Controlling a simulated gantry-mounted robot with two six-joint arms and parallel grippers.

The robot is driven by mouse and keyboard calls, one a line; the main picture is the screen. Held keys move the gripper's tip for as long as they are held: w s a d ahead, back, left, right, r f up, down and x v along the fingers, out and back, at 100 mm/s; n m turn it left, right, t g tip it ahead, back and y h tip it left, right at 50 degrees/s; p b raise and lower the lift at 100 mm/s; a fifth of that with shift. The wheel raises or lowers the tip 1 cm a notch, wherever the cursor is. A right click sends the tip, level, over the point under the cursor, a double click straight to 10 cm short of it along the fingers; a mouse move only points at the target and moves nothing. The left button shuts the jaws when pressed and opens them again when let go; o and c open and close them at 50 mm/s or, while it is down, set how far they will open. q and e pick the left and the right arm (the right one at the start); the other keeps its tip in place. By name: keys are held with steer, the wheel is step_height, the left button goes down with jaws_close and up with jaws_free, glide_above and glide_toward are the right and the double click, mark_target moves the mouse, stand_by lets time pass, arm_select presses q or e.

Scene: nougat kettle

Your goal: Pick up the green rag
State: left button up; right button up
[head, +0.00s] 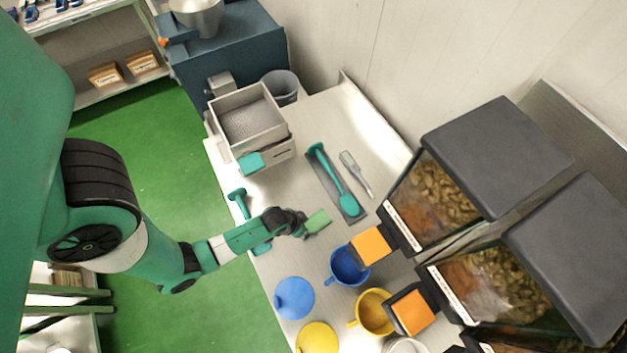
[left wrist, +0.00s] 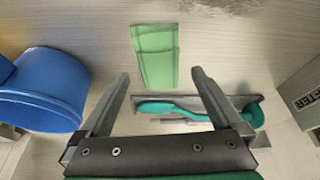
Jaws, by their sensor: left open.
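The green rag (head: 318,222) lies flat on the metal table in the head view, right at the end of my left arm. In the left wrist view the rag (left wrist: 154,58) is a folded, light green strip just beyond and between the fingertips. My left gripper (head: 303,229) is open, and its two fingers stand wide apart in the left wrist view (left wrist: 161,73) with nothing between them. Whether the fingertips touch the table is not clear. My right gripper is not in view.
A blue jug (head: 349,266) stands close to the rag, with a yellow jug (head: 373,312) beyond it. A teal spoon (head: 333,178) lies on a grey tray, beside a spatula (head: 356,173). Dispensers with dark lids (head: 497,152) overhang the right side. A metal sieve box (head: 250,122) stands at the back.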

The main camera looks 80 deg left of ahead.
mark_target(312, 225)
arm_select(q)
steer(key=b+x, duration=0.1)
steer(key=x, duration=0.4)
steer(key=shift+w+b, duration=0.25)
steer(key=shift+b, duration=0.05)
steer(key=c, duration=1.2)
steer(key=shift+o, duration=0.2)
steer(key=shift+r+p, duration=0.3)
steer(key=shift+r, duration=0.25)
step_height(312, 225, up, 3)
steer(key=shift+s+d+p, duration=0.1)
steer(key=shift+d+p, duration=0.05)
steer(key=shift+p, duration=0.55)
steer(key=s+d+r+p, duration=0.8)
steer(key=d+r+p, duration=0.1)
steer(key=d+p, duration=0.1)
steer(key=shift+s+d, duration=0.2)
steer(key=shift+d, duration=0.25)
